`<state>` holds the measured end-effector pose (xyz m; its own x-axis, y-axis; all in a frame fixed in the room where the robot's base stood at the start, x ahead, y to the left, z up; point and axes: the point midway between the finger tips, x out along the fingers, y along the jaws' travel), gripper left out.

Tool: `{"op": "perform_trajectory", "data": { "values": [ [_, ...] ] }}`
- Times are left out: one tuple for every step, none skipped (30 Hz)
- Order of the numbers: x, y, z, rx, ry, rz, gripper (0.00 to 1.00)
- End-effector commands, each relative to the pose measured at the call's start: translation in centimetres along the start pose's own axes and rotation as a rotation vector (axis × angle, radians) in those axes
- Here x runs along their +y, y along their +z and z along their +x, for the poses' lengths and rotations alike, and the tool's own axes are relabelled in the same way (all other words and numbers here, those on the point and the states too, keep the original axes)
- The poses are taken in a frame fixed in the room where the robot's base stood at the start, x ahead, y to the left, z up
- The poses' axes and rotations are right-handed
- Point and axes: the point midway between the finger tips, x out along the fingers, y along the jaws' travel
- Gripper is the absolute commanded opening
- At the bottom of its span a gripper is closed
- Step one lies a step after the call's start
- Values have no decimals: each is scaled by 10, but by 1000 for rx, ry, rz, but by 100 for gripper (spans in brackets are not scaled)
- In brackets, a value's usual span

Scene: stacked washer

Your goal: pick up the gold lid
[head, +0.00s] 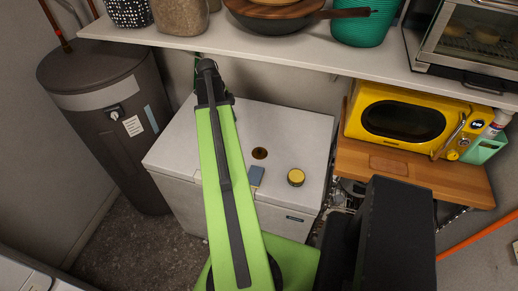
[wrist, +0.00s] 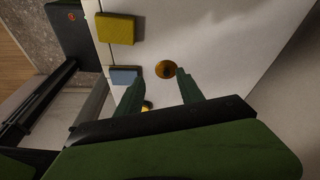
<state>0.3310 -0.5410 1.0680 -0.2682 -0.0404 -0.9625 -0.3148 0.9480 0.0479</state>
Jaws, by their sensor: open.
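The gold lid (head: 260,153) is a small round disc with a dark centre, lying flat on the white chest top (head: 290,130). In the wrist view, the gold lid (wrist: 166,69) shows just beyond and between my two fingertips. My gripper (wrist: 160,82) is open, with a green finger on either side and nothing held. A gap to the lid seems to remain, but its height is hard to judge. In the head view my green arm reaches over the chest and my fingers are hidden.
A blue-grey block (head: 256,175) and a yellow piece (head: 296,177) lie near the lid. A shelf (head: 290,55) overhangs the back. A yellow microwave (head: 405,120) stands right, a dark tank (head: 110,125) left.

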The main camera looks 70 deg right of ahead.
Motion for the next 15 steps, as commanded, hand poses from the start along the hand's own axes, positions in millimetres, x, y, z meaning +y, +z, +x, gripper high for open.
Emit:
{"op": "perform_trajectory", "data": {
  "values": [
    [-8,-25,0,7,13,99,45],
    [-10,-36,2,11,18,149,45],
    [-12,-46,4,15,23,198,45],
    [-13,-52,5,18,26,225,45],
    [-14,-56,6,20,28,245,45],
    [-14,-59,7,22,29,261,45],
    [-14,-60,8,23,30,268,45],
    [-14,-60,8,23,30,271,45],
    [-14,-60,9,23,30,271,45],
    [-14,-60,10,23,30,270,45],
    [-14,-60,12,23,30,270,45],
    [-14,-59,15,22,30,269,45],
    [-14,-59,19,22,30,269,45],
    [-13,-59,23,22,30,269,45],
    [-13,-58,30,22,29,268,45]
  ]
}}
